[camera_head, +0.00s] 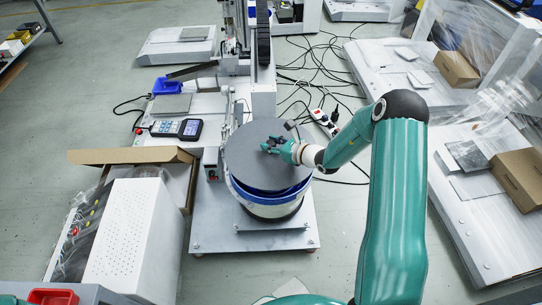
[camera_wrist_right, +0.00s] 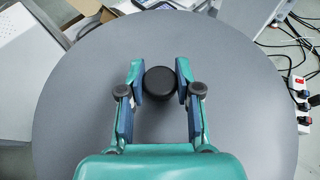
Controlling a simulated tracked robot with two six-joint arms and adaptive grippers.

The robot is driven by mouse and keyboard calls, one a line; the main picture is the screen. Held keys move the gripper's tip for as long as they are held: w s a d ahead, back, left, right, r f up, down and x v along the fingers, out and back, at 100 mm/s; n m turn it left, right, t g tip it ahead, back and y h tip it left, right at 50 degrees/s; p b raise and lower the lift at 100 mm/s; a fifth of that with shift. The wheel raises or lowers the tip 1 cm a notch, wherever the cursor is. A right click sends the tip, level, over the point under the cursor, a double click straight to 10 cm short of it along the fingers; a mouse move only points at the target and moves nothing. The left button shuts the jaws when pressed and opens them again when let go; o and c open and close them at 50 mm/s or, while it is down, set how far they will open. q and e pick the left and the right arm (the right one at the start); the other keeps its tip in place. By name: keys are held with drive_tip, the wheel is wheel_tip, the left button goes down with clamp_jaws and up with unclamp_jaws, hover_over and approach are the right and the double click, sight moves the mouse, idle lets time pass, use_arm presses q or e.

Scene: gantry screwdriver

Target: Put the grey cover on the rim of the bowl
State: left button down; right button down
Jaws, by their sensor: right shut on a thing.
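The grey cover (camera_head: 240,155) is a flat round disc over the bowl in the head view. It fills most of the right wrist view (camera_wrist_right: 80,100). My right gripper (camera_head: 272,147) is shut on the cover's black knob (camera_wrist_right: 159,83), with a finger against each side of it in the right wrist view. The bowl (camera_head: 268,200) is white with a blue rim and stands below the cover. Its blue rim and inside show along the near side, so the cover looks set back and above there. The far rim is hidden, and contact cannot be told. My left gripper is not in view.
The bowl stands on a grey base plate (camera_head: 217,226). Behind it rises a gantry machine (camera_head: 262,75). A handheld controller (camera_head: 177,128) and an open cardboard box (camera_head: 130,156) are left. A power strip (camera_head: 324,122) and loose cables lie behind right. A white side table (camera_head: 485,220) is right.

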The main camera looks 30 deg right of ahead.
sight(271, 154)
drive_tip(key=shift+w+f+b, duration=0.1)
drive_tip(key=shift+f+b, duration=0.6)
drive_tip(key=shift+f, duration=1.5)
drive_tip(key=shift+f+b, duration=0.55)
drive_tip(key=shift+f, duration=0.05)
drive_tip(key=c, duration=0.8)
unclamp_jaws()
